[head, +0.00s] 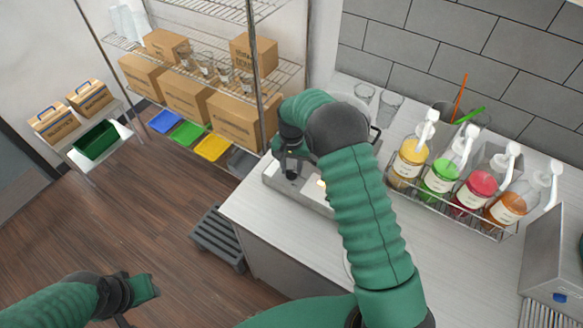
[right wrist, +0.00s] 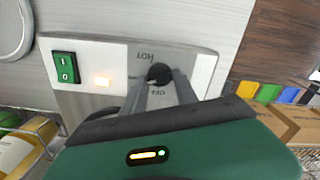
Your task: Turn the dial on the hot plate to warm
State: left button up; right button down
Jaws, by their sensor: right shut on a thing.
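The hot plate (head: 314,197) is a silvery metal unit on the counter, mostly hidden behind my right arm in the head view. In the right wrist view its front panel (right wrist: 205,66) carries a black round dial (right wrist: 159,72), with HOT and OFF lettering beside it.
A wire rack (head: 445,205) of several syrup bottles stands on the counter to the right of my right arm. Clear glasses (head: 388,107) stand behind it. Shelves with cardboard boxes (head: 236,119) are at the left. The front counter top (head: 285,235) is clear.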

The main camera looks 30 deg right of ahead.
aim_at(291, 171)
jog(key=shift+s+f, duration=0.1)
jog(key=c, duration=0.9)
grip_release()
jog(key=shift+c, duration=0.2)
jog(key=shift+r, duration=0.5)
notch_tip(291, 171, up, 16)
jog(key=b, duration=0.3)
jog(key=shift+w+b, duration=0.2)
jog(key=shift+b, duration=0.15)
jog(key=shift+f, duration=0.15)
